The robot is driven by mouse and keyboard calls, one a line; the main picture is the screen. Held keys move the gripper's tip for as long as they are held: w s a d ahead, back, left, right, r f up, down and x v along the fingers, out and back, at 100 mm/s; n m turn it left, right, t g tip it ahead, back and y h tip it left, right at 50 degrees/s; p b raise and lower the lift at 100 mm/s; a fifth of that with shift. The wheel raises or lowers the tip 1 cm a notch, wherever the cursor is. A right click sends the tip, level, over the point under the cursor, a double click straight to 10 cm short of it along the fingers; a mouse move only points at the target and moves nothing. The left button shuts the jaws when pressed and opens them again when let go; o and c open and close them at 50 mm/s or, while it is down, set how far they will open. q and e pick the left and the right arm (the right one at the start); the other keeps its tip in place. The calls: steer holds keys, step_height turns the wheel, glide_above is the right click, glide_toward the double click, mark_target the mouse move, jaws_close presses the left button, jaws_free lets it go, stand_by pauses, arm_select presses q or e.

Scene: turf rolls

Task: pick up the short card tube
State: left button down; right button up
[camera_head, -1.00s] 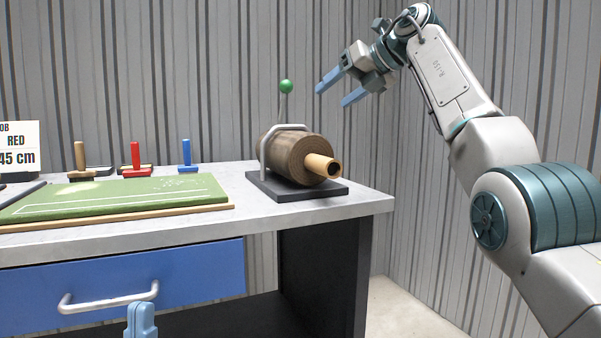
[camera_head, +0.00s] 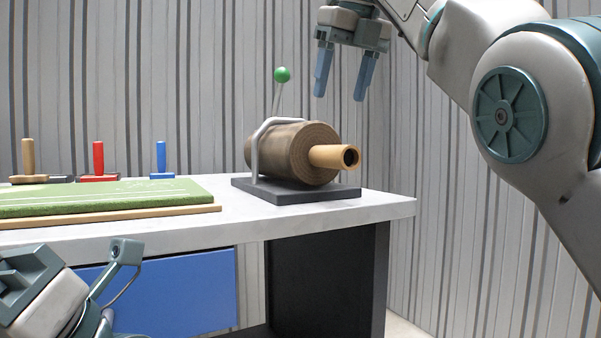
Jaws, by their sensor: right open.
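The short card tube (camera_head: 334,157) is tan and hollow. It sticks out of the right end of a brown roll (camera_head: 297,150), with its dark open mouth facing right. The rest of it is hidden inside the roll. My right gripper (camera_head: 344,92) is open and empty, with its blue fingers pointing down. In the picture it sits above the tube, apart from it. Part of my left arm shows at the lower left, but I cannot make out its fingertips.
The roll lies on a dark base (camera_head: 297,192) under a grey metal hoop (camera_head: 256,150). A lever with a green knob (camera_head: 282,74) rises behind it. A green turf board (camera_head: 105,195) and several stamp-like tools with upright handles (camera_head: 98,158) are on the grey table (camera_head: 385,207) to the left.

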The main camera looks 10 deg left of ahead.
mark_target(330, 147)
steer(key=shift+f, duration=0.45)
steer(key=b+x, duration=0.3)
steer(key=x, duration=0.2)
steer(key=shift+w+f, duration=0.1)
steer(key=shift+f, duration=0.1)
steer(key=b+x, duration=0.2)
steer(key=x, duration=0.1)
steer(key=b+x, duration=0.1)
steer(key=b, duration=0.1)
steer(key=shift+s+f, duration=0.3)
steer(key=shift+f, duration=0.1)
steer(key=shift+w+f, duration=0.15)
steer(key=shift+f, duration=0.05)
steer(key=shift+r, duration=0.1)
steer(key=shift+c, duration=0.9)
steer(key=c, duration=0.9)
steer(key=shift+c, duration=0.2)
